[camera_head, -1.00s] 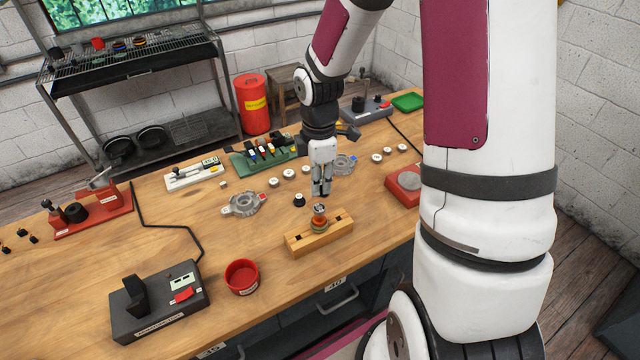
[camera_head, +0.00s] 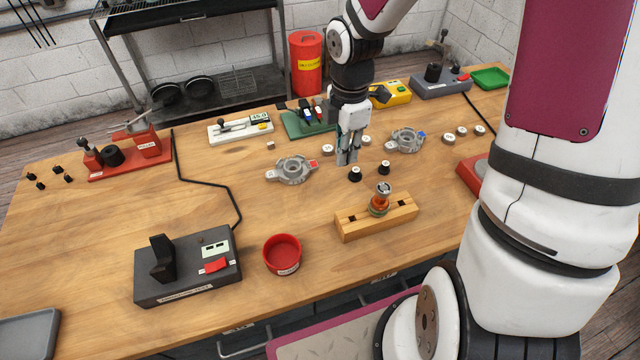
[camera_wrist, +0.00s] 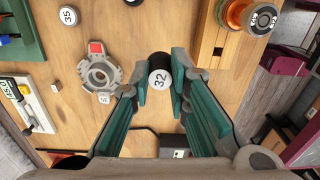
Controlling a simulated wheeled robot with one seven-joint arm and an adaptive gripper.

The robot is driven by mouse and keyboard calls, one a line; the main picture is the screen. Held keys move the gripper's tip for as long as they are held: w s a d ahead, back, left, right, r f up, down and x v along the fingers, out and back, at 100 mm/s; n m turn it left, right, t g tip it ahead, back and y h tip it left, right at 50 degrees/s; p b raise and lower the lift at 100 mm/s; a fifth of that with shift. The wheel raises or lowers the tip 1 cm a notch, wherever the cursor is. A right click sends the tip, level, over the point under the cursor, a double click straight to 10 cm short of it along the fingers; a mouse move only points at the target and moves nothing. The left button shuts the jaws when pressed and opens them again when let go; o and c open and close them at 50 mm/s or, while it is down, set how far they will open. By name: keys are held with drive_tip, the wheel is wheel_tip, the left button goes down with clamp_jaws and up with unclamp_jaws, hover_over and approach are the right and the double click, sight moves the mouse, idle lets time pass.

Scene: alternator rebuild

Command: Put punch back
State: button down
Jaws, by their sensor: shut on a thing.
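The punch appears to be the short black cylinder with a white end marked 32 (camera_wrist: 160,78); nothing else here shows which it is. My gripper (camera_wrist: 161,85) is shut on it, with one green-sided finger on each side. In the head view my gripper (camera_head: 347,162) points down near the middle of the bench, and the black cylinder (camera_head: 355,174) shows at its fingertips. I cannot tell whether its base touches the bench. A similar black piece (camera_head: 384,167) stands just to the right, apart from the fingers.
A wooden block (camera_head: 376,221) holding a copper-coloured part stands in front of my gripper. A grey ring housing (camera_head: 291,169) lies to the left, another (camera_head: 405,141) to the right. A green rack (camera_head: 301,124) and several white discs stand near. A red bowl (camera_head: 282,253) sits front left.

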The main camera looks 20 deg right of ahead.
sight(325, 190)
drive_tip(key=w+a+f+b, duration=0.1)
drive_tip(key=f+b, duration=0.1)
drive_tip(key=f, duration=0.2)
drive_tip(key=w+f+n+b, duration=0.1)
drive_tip(key=f, duration=0.4)
drive_tip(key=w+a+f+n+b, duration=0.1)
drive_tip(key=f+b, duration=0.1)
drive_tip(key=f, duration=0.2)
drive_tip(key=shift+w+a+f+b, duration=0.2)
drive_tip(key=shift+a+f+b, duration=0.05)
drive_tip(key=shift+a+b, duration=0.1)
drive_tip(key=shift+f, duration=0.15)
drive_tip(key=c, duration=1.5)
unclamp_jaws()
